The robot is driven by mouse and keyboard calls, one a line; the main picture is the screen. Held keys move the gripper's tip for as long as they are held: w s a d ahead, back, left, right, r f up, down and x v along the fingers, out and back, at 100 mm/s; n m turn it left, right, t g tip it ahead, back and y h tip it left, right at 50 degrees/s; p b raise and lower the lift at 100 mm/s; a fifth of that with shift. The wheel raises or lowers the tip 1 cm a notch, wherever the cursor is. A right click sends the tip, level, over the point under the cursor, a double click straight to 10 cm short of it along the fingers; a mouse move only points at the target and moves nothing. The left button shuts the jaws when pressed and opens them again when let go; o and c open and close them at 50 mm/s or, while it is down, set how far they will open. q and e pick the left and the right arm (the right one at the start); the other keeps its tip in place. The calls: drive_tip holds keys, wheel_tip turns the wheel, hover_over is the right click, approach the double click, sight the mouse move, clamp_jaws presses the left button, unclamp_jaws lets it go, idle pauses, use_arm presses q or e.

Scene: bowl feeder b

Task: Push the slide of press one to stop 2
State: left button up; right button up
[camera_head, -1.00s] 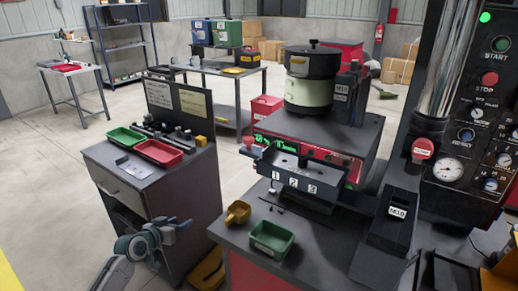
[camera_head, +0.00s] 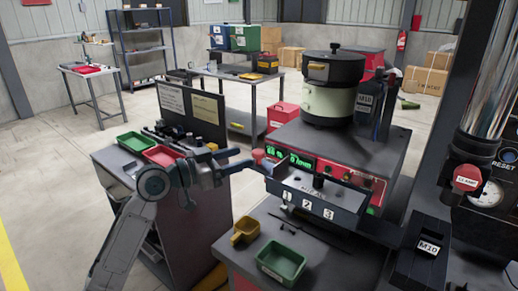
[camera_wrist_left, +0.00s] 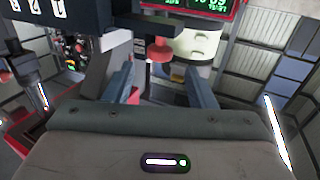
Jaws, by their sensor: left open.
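A dark block with white tags 1, 2 and 3 (camera_head: 307,204) fronts the machine with the green display. A small black knob (camera_head: 318,182) stands on top of the block. A red knob (camera_head: 258,156) is at the machine's left side. My left gripper (camera_head: 240,160) is open just left of the red knob. In the left wrist view, the red knob (camera_wrist_left: 159,50) shows between the two open fingers (camera_wrist_left: 161,85), apart from both. The tags show upside down at the upper left there. I cannot tell which part is the slide. My right gripper is not in view.
A green tray (camera_head: 282,262) and a yellow scoop (camera_head: 245,232) lie on the bench in front. A cabinet with a green tray (camera_head: 131,142) and a red tray (camera_head: 162,155) stands at left. A control panel and column (camera_head: 470,150) rise at right.

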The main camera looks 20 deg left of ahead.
sight(257, 152)
use_arm(q)
drive_tip(key=p+x, duration=0.1)
drive_tip(key=x, duration=0.4)
drive_tip(key=shift+w+d+r+p, duration=0.1)
drive_tip(key=shift+d+p, duration=0.05)
drive_tip(key=shift+p, duration=0.2)
drive_tip(key=shift+w+d, duration=0.4)
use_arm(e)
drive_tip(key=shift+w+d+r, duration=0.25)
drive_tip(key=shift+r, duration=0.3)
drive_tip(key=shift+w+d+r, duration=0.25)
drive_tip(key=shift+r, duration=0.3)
use_arm(q)
drive_tip(key=c, duration=1.1)
clamp_jaws()
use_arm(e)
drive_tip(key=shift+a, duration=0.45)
